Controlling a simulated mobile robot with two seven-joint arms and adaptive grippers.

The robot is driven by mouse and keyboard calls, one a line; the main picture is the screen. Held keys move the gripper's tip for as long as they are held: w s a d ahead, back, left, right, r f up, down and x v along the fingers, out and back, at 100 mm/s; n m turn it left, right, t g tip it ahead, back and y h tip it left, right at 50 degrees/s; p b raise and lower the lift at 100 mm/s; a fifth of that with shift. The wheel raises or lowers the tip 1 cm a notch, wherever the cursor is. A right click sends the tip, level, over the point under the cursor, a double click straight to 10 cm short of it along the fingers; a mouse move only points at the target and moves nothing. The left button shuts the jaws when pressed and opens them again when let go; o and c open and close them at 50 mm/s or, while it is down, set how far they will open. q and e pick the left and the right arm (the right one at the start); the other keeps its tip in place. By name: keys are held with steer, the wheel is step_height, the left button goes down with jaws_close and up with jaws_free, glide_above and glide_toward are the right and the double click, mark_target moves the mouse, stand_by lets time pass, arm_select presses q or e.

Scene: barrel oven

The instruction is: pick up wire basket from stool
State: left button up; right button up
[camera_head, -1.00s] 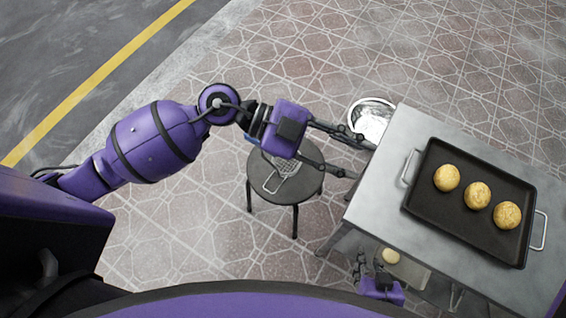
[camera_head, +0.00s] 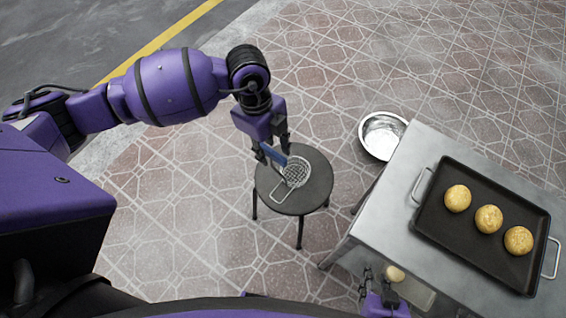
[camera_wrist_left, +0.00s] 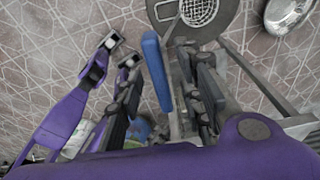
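The wire basket (camera_head: 296,172) lies on the round dark stool (camera_head: 318,190). It has a round mesh bowl, a wire loop at one side and what looks like its blue handle (camera_head: 275,154) at the other. My left gripper (camera_head: 271,158) is open at the stool's upper left edge, by the blue handle. In the left wrist view the blue handle (camera_wrist_left: 157,70) lies between the spread fingers, with the mesh (camera_wrist_left: 199,9) beyond. I cannot tell whether they touch. My right gripper (camera_head: 379,276) is low, beside the table; its fingers are too small to read.
A metal table (camera_head: 390,195) at right carries a black tray (camera_head: 445,225) with three round buns. A steel bowl (camera_head: 382,136) stands beyond the table's upper corner. A pale round object (camera_head: 395,273) is by my right gripper. The tiled floor around the stool is clear.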

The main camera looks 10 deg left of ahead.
arm_select(q)
steer(key=shift+d+f, duration=0.15)
steer(key=shift+f, duration=0.7)
jaws_close()
steer(key=shift+r, duration=0.2)
